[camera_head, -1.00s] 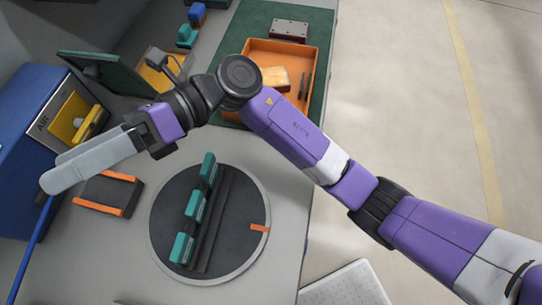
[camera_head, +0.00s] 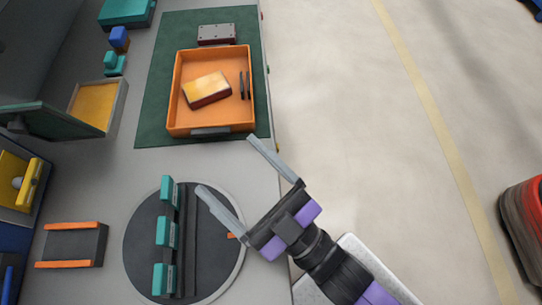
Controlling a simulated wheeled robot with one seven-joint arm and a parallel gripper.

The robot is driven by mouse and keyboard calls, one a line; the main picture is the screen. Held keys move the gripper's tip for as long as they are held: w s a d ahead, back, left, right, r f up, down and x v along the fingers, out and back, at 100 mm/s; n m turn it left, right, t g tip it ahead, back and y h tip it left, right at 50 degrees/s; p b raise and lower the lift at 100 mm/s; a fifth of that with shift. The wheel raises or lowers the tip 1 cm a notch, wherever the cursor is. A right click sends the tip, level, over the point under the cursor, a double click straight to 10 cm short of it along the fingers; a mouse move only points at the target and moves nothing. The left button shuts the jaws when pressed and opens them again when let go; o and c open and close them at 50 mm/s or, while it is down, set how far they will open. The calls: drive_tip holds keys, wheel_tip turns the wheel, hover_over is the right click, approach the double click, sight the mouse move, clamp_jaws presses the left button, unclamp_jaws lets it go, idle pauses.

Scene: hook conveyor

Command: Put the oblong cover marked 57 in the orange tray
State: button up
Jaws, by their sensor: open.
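The orange tray (camera_head: 211,127) lies on a green mat at the upper middle of the head view. Three teal pieces stand in a row on the round dark turntable: a far one (camera_head: 167,190), a middle one (camera_head: 165,231) and a near one (camera_head: 163,279). Pale labels show on their sides, but no marking is readable, so I cannot tell which thing is the cover marked 57. My gripper (camera_head: 224,163) is open and empty, its long fingers spread between turntable and tray.
A dark holder with orange edges (camera_head: 72,245) lies left of the turntable (camera_head: 220,275). A yellow-bottomed box with a raised green lid (camera_head: 55,122) stands left of the tray. The table's right edge runs close by the tray and turntable.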

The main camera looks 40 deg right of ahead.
drive_tip(key=s+d+f+m+g+h, duration=0.1)
drive_tip(key=s+d+f+m+g, duration=0.1)
drive_tip(key=s+d+f+g, duration=0.2)
drive_tip(key=s+d+f+m+g+h, duration=0.2)
drive_tip(key=s+d+f, duration=0.3)
drive_tip(key=s, duration=0.5)
drive_tip(key=shift+s+d+f+m+g, duration=0.15)
drive_tip(key=shift+d+f+m+g, duration=0.25)
drive_tip(key=shift+d+g, duration=0.45)
drive_tip(key=shift+r, duration=0.1)
